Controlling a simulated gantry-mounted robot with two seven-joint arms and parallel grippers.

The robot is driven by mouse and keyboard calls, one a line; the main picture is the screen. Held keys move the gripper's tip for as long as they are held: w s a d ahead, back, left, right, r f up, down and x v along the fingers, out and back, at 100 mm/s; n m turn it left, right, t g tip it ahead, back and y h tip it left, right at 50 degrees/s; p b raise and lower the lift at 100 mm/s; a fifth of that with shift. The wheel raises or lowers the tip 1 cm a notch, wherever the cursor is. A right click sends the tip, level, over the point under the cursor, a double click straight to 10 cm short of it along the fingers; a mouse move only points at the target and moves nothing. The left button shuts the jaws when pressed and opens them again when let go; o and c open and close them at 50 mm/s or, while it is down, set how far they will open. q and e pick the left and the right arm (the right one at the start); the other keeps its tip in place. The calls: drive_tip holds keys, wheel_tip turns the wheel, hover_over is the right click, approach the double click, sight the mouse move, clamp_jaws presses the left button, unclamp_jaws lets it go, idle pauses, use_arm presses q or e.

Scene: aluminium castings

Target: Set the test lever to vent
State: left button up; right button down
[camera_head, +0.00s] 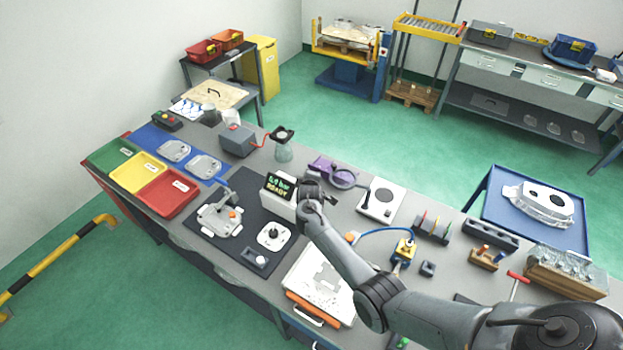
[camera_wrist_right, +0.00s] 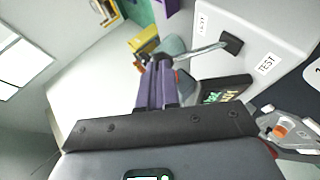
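The test unit is a light box with a dark display (camera_head: 281,186) reading READY in green; its display (camera_wrist_right: 225,90) is seen at a slant in the right wrist view. There, the test lever (camera_wrist_right: 203,50) is a silver bar running left from a black hub (camera_wrist_right: 231,44) on the box face, between TEST labels. My right gripper (camera_wrist_right: 163,64) has its purple fingers close together, tips at the lever's outer end. I cannot tell whether the lever end is between them. In the head view my right gripper (camera_head: 312,190) covers the unit's right side. My left gripper is out of view.
A purple clamp fixture (camera_head: 332,172) is just behind the gripper. Red (camera_head: 168,193), yellow and green trays lie left. My right arm spans the bench's right half.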

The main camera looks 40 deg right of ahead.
drive_tip(key=shift+s+f, duration=0.1)
drive_tip(key=shift+f, duration=0.05)
drive_tip(key=p+v, duration=0.5)
drive_tip(key=v, duration=0.9)
drive_tip(key=shift+a, duration=0.15)
drive_tip(key=shift+f, duration=0.1)
idle(0.4)
